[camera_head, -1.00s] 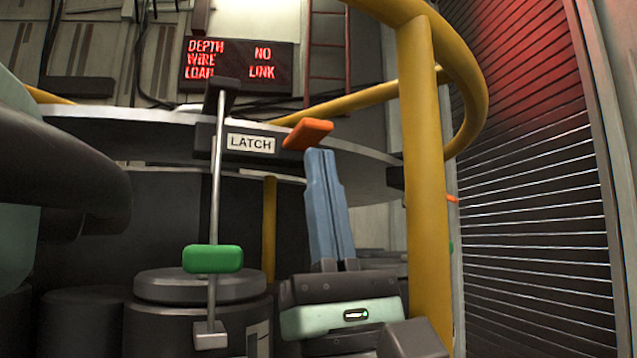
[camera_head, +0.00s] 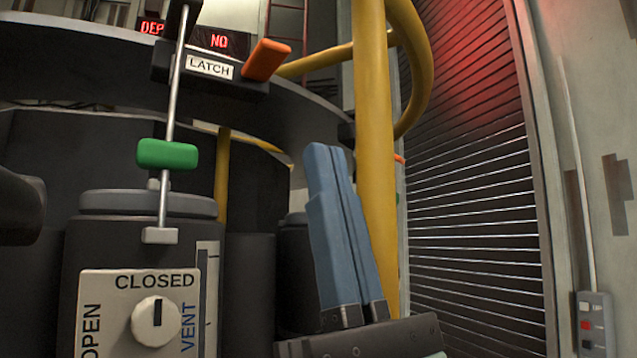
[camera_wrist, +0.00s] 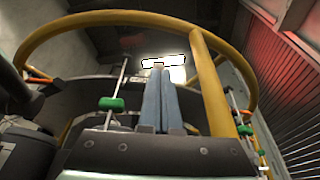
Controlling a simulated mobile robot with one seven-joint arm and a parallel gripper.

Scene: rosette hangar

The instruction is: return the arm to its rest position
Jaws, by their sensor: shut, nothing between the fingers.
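My gripper (camera_head: 328,150) has two long blue fingers lying side by side, closed together with nothing between them. In the head view it stands nearly upright, right of the dark drum and in front of the yellow post. It also shows in the wrist view (camera_wrist: 158,70), with its fingers pointing up and away. It looks clear of the green grip (camera_head: 167,154) on the thin metal rod and of the orange handle (camera_head: 266,60) beside the LATCH label (camera_head: 210,67). Most of the arm is out of the head view.
A yellow post and rail (camera_head: 374,130) rise just behind my gripper. A panel (camera_head: 98,312) marked OPEN, CLOSED and VENT carries a round knob (camera_head: 156,321), its mark toward CLOSED. A slatted shutter (camera_head: 470,200) is at right. A button box (camera_head: 594,322) hangs on the right wall.

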